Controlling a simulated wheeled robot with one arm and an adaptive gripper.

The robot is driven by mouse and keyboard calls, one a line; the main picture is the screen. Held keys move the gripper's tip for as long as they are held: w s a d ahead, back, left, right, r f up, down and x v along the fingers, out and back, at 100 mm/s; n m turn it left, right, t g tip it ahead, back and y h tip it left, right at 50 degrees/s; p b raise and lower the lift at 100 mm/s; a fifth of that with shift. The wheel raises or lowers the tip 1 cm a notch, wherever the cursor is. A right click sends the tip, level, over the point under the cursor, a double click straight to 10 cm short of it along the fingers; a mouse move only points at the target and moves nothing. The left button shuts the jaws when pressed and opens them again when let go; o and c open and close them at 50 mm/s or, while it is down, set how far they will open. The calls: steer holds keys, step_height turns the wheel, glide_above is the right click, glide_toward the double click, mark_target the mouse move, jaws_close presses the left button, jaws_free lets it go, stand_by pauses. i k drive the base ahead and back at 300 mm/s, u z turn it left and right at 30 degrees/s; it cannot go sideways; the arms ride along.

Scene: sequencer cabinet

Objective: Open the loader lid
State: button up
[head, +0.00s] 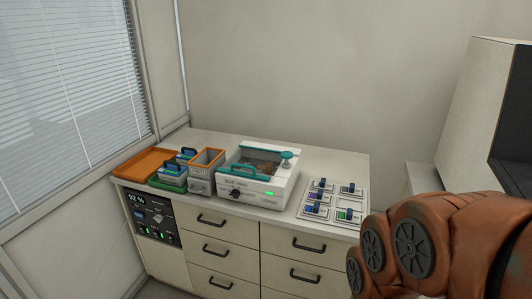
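The loader (283,193) is a white box on the cabinet's worktop, in the middle of the head view. Its front has a black knob and a lit green light. The loader lid (262,157) on top appears to be down, with a teal bar handle (239,171) along its front edge and a dark brownish area behind it. A teal round knob (287,156) stands at the loader's right side. My orange arm fills the lower right, apart from the loader. My gripper is not in view.
Left of the loader stand an orange-topped bin (208,158), small blue-handled containers (172,174) and an orange tray (146,162). A white rack (333,202) of small cartridges lies to its right. Drawers with black handles are below. Bare worktop shows behind the rack.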

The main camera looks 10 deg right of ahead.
mark_target(231, 171)
steer(key=z, duration=0.05)
steer(key=i, duration=0.65)
steer(key=u, duration=0.75)
steer(key=i, duration=0.5)
steer(key=u, duration=0.4)
